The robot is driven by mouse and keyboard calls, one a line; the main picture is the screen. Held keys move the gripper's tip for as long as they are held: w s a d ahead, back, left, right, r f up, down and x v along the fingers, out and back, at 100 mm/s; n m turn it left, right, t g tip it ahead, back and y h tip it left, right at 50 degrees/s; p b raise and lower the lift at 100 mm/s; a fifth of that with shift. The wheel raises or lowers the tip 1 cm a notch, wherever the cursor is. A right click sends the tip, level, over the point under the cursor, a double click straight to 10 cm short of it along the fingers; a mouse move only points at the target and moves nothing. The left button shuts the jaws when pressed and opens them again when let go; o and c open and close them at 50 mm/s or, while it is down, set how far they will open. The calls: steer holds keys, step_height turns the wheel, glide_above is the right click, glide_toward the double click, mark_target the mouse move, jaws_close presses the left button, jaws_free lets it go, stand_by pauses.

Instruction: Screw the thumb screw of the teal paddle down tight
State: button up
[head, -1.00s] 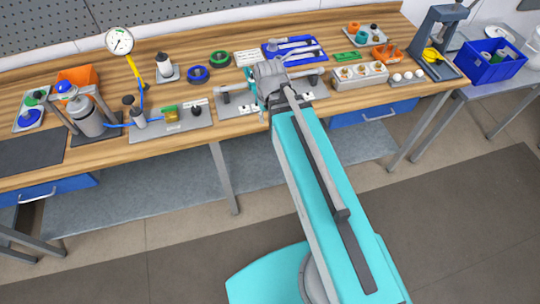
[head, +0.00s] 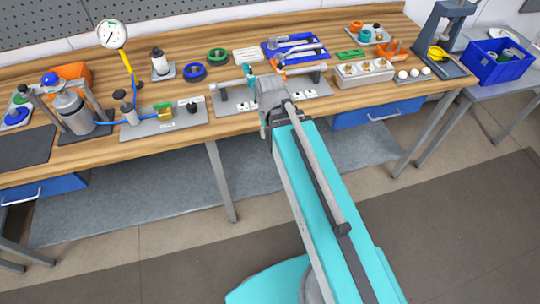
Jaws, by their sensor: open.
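The teal paddle (head: 248,76) sits on a horizontal grey shaft (head: 227,86) above a grey base plate (head: 222,103) in the middle of the bench. Its thumb screw is too small to make out. An orange part (head: 279,63) shows farther right along the shaft. My wrist is just right of the teal paddle and in front of the shaft, covering its middle. My gripper's fingers are hidden behind my wrist and arm.
A valve plate (head: 148,125) stands to the left, with a gauge (head: 112,35) behind it. A blue tool tray (head: 312,54) is at the back, and a grey block (head: 362,75) is to the right.

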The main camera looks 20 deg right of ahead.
step_height(320, 180, down, 10)
steer(key=b, duration=0.9)
steer(key=shift+s, duration=0.3)
steer(key=shift+s, duration=0.15)
